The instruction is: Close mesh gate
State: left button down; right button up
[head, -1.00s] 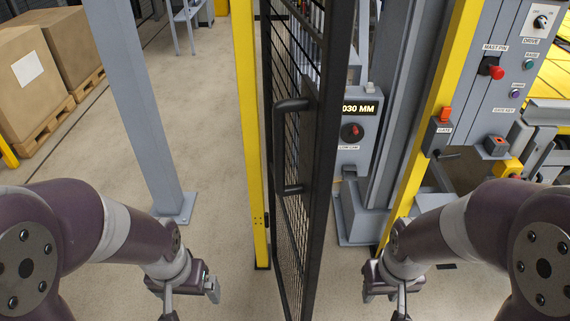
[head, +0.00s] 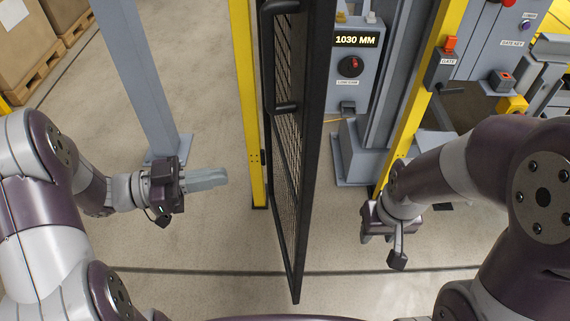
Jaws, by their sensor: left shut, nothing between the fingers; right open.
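The mesh gate (head: 290,170) is a black framed panel standing open, seen nearly edge-on in the middle of the head view. Its black handle (head: 267,60) is on the left face. The gate is hinged by the yellow post on one side; which edge is hinged is hard to tell. My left gripper (head: 222,177) is shut and empty, left of the gate and the left yellow post (head: 245,110), pointing right. My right gripper (head: 382,250) is open to the right of the gate, apart from it, with its fingers partly hidden.
A grey box with a 1030 MM display (head: 357,40) stands behind the gate. A grey post (head: 140,80) and boxes on pallets (head: 20,60) stand left. Floor in front is clear.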

aim_at(301, 163)
pick_arm(q)
jog(key=p+x, duration=0.1)
jog(key=x, duration=1.1)
jog(key=shift+w+d, duration=0.1)
jog(key=shift+d, duration=0.2)
jog(key=shift+w+d, duration=0.1)
jog(key=shift+d, duration=0.4)
jog(key=shift+d, duration=0.1)
